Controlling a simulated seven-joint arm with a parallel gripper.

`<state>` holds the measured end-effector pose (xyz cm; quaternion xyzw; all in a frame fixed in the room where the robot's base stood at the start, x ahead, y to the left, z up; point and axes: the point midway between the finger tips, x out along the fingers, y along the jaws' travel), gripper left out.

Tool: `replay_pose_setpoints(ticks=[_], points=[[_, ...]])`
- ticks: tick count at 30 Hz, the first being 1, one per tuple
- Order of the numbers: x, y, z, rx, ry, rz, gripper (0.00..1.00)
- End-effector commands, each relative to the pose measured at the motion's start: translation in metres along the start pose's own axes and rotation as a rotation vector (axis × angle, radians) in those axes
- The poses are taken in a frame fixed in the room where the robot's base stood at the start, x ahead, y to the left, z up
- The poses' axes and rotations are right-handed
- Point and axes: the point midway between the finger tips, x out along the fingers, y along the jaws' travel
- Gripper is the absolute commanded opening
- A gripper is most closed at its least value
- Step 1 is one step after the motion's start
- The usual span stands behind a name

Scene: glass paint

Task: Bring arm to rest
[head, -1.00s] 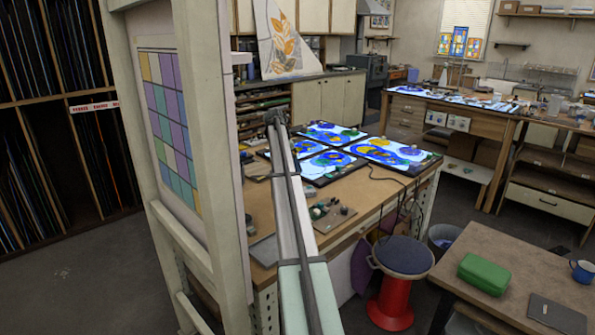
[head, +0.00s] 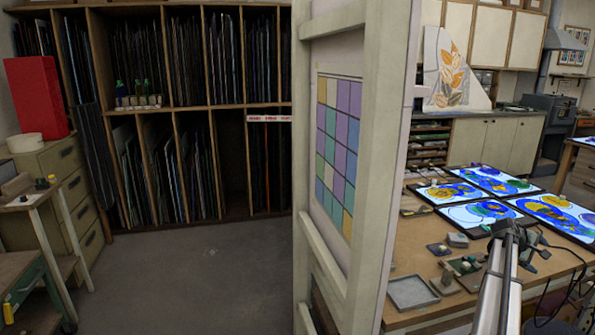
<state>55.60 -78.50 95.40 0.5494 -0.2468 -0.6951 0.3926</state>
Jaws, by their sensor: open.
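My arm reaches up from the bottom right of the head view, over the wooden workbench (head: 415,262). My gripper (head: 508,226) is the dark end of the arm, seen from behind in front of the blue and yellow glass panels (head: 558,213). It is open, but its fingers are small and hard to make out. I see nothing held in it. I cannot tell its height above the bench.
A cream wooden frame with a coloured glass grid (head: 338,150) stands left of the bench. A grey tray (head: 412,291) and small items lie on the bench's near part. Sheet racks (head: 180,110) line the back wall. The floor (head: 200,270) before them is clear.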

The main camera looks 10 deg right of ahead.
Motion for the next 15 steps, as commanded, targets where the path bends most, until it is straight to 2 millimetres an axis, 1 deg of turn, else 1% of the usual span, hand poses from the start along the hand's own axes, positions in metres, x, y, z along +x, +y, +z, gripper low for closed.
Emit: replay_pose_setpoints(ticks=[1, 3, 7, 9, 11, 14, 15], points=[[0.009, -0.013, 0.028, 0.069, -0.001, 0.049, 0.93], [0.022, -0.017, 0.051, 0.161, 0.015, 0.116, 0.93], [0.04, -0.027, 0.081, 0.298, 0.063, 0.209, 0.93], [0.046, -0.037, 0.091, 0.362, 0.097, 0.242, 0.93], [0.05, -0.049, 0.096, 0.412, 0.127, 0.257, 0.93], [0.054, -0.072, 0.092, 0.476, 0.174, 0.257, 0.93], [0.054, -0.083, 0.089, 0.496, 0.189, 0.25, 0.93]])
